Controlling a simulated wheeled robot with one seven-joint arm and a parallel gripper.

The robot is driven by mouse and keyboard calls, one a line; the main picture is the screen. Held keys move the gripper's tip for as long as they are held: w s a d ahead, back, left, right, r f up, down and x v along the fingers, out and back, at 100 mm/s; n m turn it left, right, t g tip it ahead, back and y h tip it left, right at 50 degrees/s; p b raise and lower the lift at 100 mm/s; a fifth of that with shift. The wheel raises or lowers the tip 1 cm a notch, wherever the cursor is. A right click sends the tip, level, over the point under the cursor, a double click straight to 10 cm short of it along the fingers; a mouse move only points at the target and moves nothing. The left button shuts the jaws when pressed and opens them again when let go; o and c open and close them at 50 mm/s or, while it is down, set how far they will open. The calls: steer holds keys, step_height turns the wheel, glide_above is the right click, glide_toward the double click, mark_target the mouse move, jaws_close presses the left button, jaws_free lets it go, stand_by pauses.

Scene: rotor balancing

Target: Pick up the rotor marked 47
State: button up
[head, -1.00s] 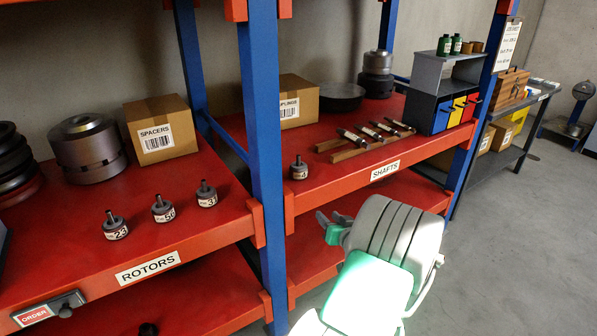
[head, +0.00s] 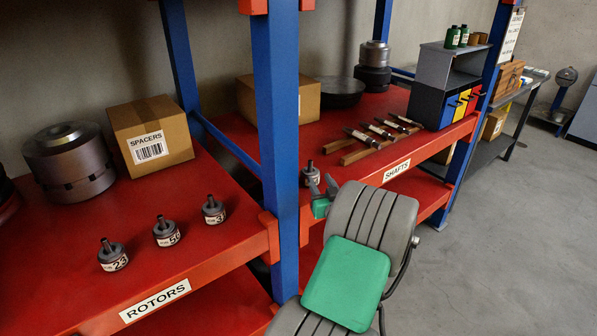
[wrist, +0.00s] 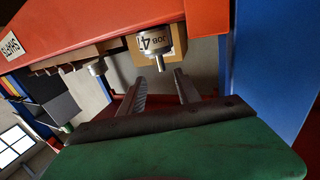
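The rotor marked 47 (wrist: 147,43) is a small grey metal cylinder with a thin shaft and a white label reading "JOB 47" in the wrist view. It stands on the red SHAFTS shelf, just right of the blue post; in the head view the rotor (head: 307,178) is partly hidden by my gripper (head: 322,188). In the wrist view my gripper (wrist: 160,76) has its two fingers apart with nothing between them. The rotor lies just beyond the fingertips, its shaft pointing toward the gap.
Rotors marked 23 (head: 113,257), 50 (head: 167,232) and one starting with 3 (head: 213,211) stand on the ROTORS shelf (head: 60,265). A blue post (head: 276,130) is close left of my gripper. Several shafts (head: 380,132) lie on wooden rails to the right.

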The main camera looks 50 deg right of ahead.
mark_target(311, 163)
steer(key=p+x, duration=0.2)
steer(key=x, duration=0.6)
steer(key=shift+a, duration=0.15)
jaws_close()
stand_by(0.9)
steer(key=shift+r, duration=0.35)
